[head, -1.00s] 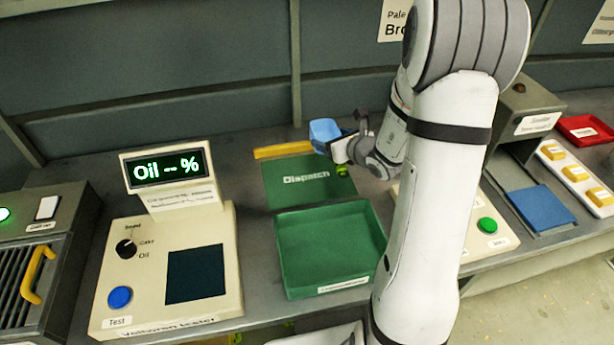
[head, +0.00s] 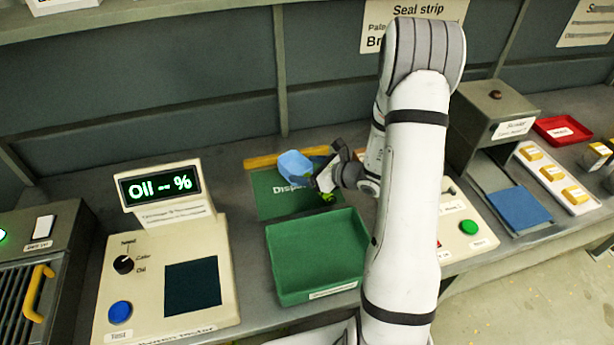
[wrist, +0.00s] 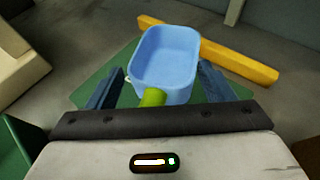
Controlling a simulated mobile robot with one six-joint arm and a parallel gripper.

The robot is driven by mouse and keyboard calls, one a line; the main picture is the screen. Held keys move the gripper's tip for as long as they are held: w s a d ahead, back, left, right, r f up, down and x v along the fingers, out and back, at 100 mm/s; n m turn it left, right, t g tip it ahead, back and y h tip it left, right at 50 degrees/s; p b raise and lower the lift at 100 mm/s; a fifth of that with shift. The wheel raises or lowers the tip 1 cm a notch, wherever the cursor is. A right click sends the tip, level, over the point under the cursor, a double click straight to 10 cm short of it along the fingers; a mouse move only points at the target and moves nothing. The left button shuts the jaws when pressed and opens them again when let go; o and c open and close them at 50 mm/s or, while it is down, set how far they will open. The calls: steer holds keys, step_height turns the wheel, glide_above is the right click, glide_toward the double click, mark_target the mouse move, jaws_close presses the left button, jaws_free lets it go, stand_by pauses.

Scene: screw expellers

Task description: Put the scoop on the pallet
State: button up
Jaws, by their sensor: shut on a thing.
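The scoop has a light blue bowl (head: 296,165) and a yellow-green handle. My gripper (head: 324,181) is shut on the scoop's handle, and the bowl sticks out to the left past the fingers. The wrist view shows the blue bowl (wrist: 167,58) with its open side up and the green handle (wrist: 153,97) between the dark fingers. The flat green pallet marked "Dispatch" (head: 272,204) lies beneath the scoop and partly shows in the wrist view. The scoop appears over the pallet; whether it touches it I cannot tell.
A yellow bar (head: 262,161) runs along the pallet's back edge. An empty green tray (head: 312,258) stands in front of the pallet. An oil tester (head: 215,270) stands at left, and a control box (head: 470,232) is right of my arm.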

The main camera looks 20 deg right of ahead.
steer(key=shift+f, duration=1.4)
steer(key=shift+f, duration=0.2)
steer(key=o, duration=1.1)
steer(key=shift+r, duration=0.15)
